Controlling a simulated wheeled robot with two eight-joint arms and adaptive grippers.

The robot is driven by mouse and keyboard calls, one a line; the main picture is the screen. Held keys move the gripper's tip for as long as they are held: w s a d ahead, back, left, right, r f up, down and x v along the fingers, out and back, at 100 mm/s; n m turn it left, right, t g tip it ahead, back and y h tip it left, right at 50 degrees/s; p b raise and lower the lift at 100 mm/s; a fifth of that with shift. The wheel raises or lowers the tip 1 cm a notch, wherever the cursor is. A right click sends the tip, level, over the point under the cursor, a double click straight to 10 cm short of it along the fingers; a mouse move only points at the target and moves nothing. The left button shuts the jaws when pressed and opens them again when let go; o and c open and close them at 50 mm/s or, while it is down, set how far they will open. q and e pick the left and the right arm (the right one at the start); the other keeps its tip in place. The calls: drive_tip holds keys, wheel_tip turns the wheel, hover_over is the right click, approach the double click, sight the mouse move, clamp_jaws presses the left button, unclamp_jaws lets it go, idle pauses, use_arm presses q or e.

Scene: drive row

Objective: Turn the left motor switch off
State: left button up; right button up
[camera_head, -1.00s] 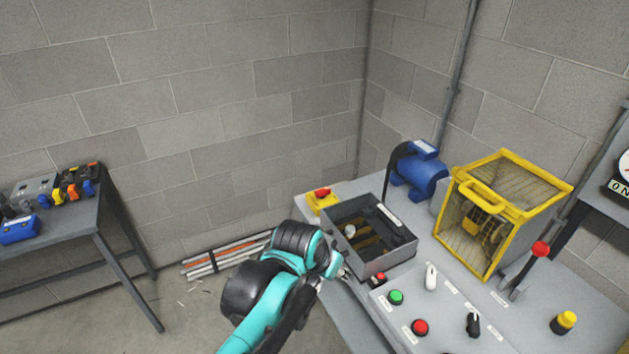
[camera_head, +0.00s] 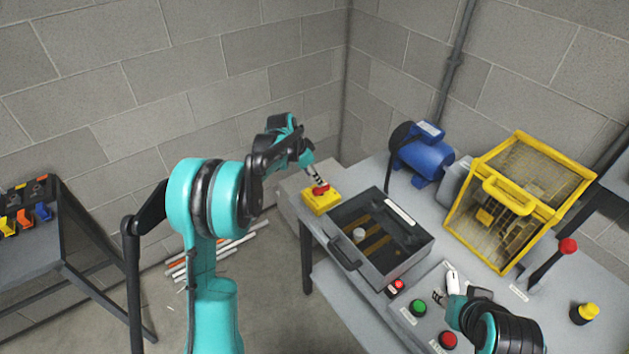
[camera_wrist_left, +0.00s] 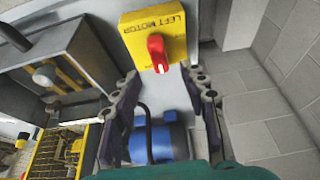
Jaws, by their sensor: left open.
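The left motor switch is a yellow box (camera_head: 317,206) with a red knob (camera_head: 320,189), at the bench's back left corner in the head view. In the left wrist view the box (camera_wrist_left: 136,38) reads LEFT MOTOR, and its red knob (camera_wrist_left: 157,52) lies beyond the fingertips. My left gripper (camera_head: 317,181) is just above the knob in the head view. In the left wrist view the left gripper (camera_wrist_left: 160,82) is open and empty, its fingers apart on either side. My right gripper (camera_head: 441,296) is by the white lever switch (camera_head: 453,279), mostly hidden by its own arm.
A grey open box (camera_head: 413,262) stands right of the switch. Behind are a blue motor (camera_head: 425,155) and a yellow mesh guard (camera_head: 510,195). Green (camera_head: 418,307) and red (camera_head: 448,340) buttons sit at the front. A block wall is behind the bench.

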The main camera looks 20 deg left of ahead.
sight(321, 190)
use_arm(q)
drive_tip(key=b+x, duration=0.2)
drive_tip(key=x, duration=0.5)
drive_tip(key=shift+d, duration=0.1)
clamp_jaws()
